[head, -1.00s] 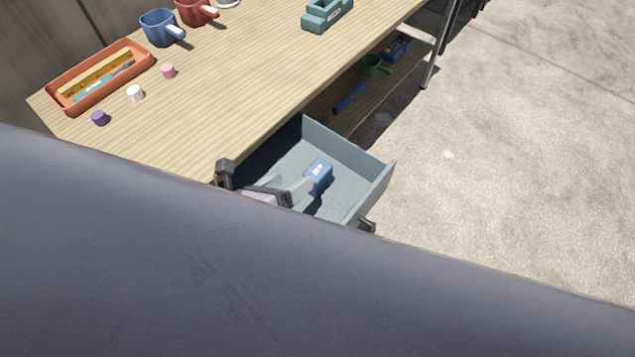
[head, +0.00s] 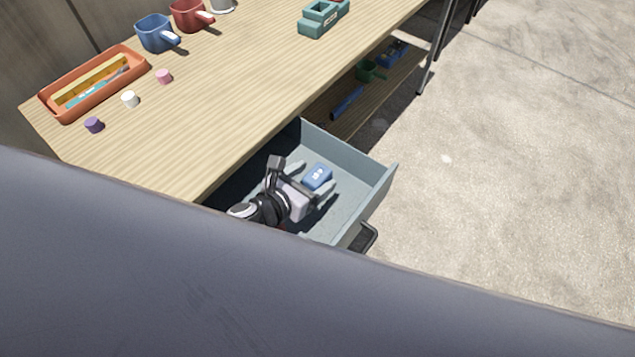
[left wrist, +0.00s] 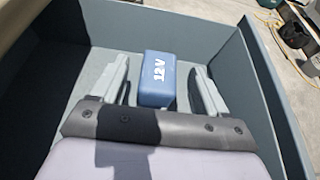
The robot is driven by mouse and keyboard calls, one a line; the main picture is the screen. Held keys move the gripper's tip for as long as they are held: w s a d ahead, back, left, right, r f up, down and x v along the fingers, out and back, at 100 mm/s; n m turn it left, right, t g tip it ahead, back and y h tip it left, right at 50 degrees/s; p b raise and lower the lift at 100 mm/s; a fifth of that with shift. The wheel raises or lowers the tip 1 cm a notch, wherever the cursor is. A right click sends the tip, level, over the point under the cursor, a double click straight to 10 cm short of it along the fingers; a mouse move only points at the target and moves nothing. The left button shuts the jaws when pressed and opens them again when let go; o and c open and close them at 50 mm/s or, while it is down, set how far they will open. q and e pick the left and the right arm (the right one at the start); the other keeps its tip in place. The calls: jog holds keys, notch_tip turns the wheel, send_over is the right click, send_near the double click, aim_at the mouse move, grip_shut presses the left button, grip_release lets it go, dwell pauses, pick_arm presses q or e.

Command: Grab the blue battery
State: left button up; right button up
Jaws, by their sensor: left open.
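The blue battery (head: 317,176) lies in the open grey-blue drawer (head: 372,196) under the workbench. In the left wrist view the battery (left wrist: 155,79) shows a white "12V" marking. My left gripper (head: 312,180) is inside the drawer, its jaws open. In the left wrist view its two fingers stand on either side of the battery, with the battery between and slightly beyond them (left wrist: 158,85). A gap shows on each side, and it is not gripped. My right gripper is not in view.
The wooden bench top (head: 215,100) holds an orange tray (head: 48,108), a blue mug (head: 155,34), a red mug (head: 187,16), a teal block-shaped item (head: 318,24) and small coloured cylinders. A lower shelf (head: 345,122) holds a green item. The drawer walls surround my gripper closely.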

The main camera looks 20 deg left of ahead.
aim_at(319, 173)
pick_arm(q)
jog(key=shift+b+x, duration=0.35)
jog(key=shift+x, duration=1.9)
jog(key=shift+r, duration=0.1)
jog(key=shift+c, duration=0.3)
jog(key=c, duration=1)
jog(key=shift+c, duration=0.9)
jog(key=shift+r, duration=0.15)
